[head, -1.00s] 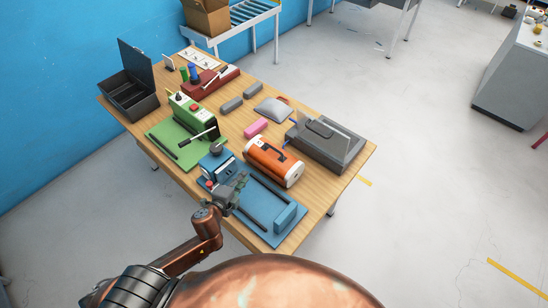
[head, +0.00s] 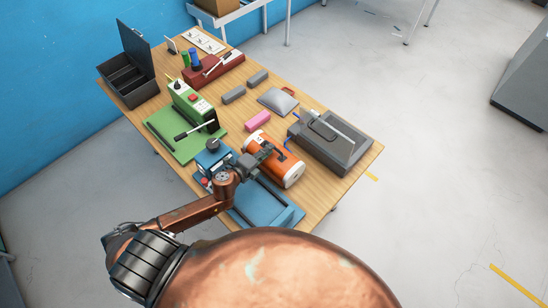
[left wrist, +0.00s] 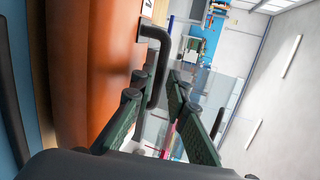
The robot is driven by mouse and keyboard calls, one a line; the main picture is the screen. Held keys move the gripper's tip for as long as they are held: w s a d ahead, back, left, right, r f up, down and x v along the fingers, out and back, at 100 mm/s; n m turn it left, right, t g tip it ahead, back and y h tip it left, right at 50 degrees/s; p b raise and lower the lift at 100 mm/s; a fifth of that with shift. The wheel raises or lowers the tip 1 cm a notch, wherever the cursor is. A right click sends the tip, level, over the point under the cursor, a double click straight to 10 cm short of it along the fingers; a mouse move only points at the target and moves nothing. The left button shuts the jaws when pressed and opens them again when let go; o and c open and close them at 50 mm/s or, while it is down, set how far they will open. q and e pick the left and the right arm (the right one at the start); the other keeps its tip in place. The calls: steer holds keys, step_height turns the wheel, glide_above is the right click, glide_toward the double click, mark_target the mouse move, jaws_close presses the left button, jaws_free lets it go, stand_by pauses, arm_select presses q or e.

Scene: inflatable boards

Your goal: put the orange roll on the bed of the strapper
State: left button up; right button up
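The orange roll (head: 272,160), with white ends and a black handle, lies on the table just behind the blue machine's flat bed (head: 285,212). Its orange side (left wrist: 85,60) and handle (left wrist: 157,55) fill the left part of the left wrist view. My left gripper (head: 268,153) is over the roll at the handle. In the left wrist view its green-padded fingers (left wrist: 160,110) are apart, with the handle just ahead between their tips. I cannot tell for certain which machine is the strapper. My right gripper is not in view.
A green machine (head: 190,105) with a lever stands left of the roll, and a grey machine with a clear plate (head: 335,150) stands right. A pink block (head: 257,121), grey pouch (head: 277,101) and open black box (head: 135,90) share the wooden table (head: 318,190).

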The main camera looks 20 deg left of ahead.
arm_select(q)
steer(key=x, duration=0.2)
steer(key=shift+w+d, duration=0.15)
steer(key=shift+w, duration=0.25)
steer(key=shift+w+d+f, duration=0.1)
steer(key=shift+w+f, duration=0.1)
steer(key=shift+w, duration=0.1)
steer(key=c, duration=0.3)
jaws_close()
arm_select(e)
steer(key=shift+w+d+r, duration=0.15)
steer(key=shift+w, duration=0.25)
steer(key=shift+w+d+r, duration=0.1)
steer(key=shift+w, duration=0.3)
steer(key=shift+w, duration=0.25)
arm_select(q)
steer(key=shift+r, duration=0.15)
